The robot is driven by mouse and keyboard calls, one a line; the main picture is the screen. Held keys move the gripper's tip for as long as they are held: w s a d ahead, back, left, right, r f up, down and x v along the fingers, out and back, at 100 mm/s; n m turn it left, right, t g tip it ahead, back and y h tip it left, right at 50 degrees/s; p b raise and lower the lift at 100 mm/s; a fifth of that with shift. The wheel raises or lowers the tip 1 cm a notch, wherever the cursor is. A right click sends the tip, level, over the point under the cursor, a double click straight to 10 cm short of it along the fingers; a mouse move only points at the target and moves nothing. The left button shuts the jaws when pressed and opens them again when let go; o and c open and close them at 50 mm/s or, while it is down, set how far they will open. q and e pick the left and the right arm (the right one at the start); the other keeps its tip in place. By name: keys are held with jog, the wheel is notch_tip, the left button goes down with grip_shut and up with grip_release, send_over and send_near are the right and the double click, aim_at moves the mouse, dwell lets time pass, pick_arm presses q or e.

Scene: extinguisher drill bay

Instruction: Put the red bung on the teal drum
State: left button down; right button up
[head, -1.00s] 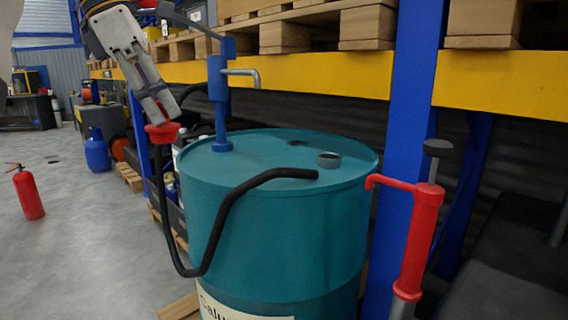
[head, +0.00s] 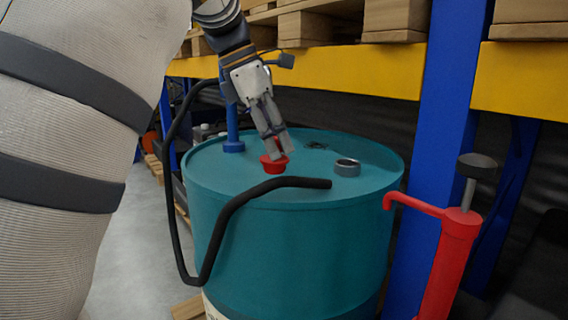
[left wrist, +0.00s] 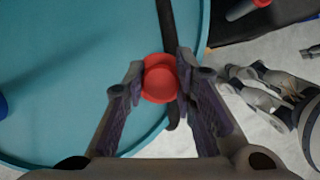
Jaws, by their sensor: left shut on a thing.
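My left gripper (head: 275,150) is shut on the red bung (head: 274,166) and points down over the teal drum (head: 300,240). The bung is at or just above the drum's top, between the blue pump and the black hose; I cannot tell whether it touches. In the left wrist view the bung (left wrist: 160,82) sits between both fingers, with the drum top (left wrist: 75,60) below. My right gripper (left wrist: 255,90) shows at the right of the left wrist view, its fingers apart and empty, beside the drum.
A blue pump (head: 232,130) stands on the drum's left part. A black hose (head: 235,200) curves across the front. A grey ring (head: 347,168) sits on the top at right. A red hand pump (head: 452,255) stands right of the drum. A blue rack post (head: 437,120) rises behind.

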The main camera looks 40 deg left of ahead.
aim_at(283, 164)
pick_arm(q)
jog(key=shift+w+d+f, duration=0.3)
jog(key=shift+w+f, duration=0.15)
jog(key=shift+f, duration=0.2)
jog(key=shift+w+d+f, duration=0.1)
jog(key=shift+w+f, duration=0.05)
jog(key=shift+f, duration=0.75)
jog(key=shift+w+d+f, duration=0.1)
jog(key=shift+f, duration=0.75)
jog(key=shift+f, duration=0.1)
jog(key=c, duration=1.3)
grip_release()
jog(key=v, duration=1.2)
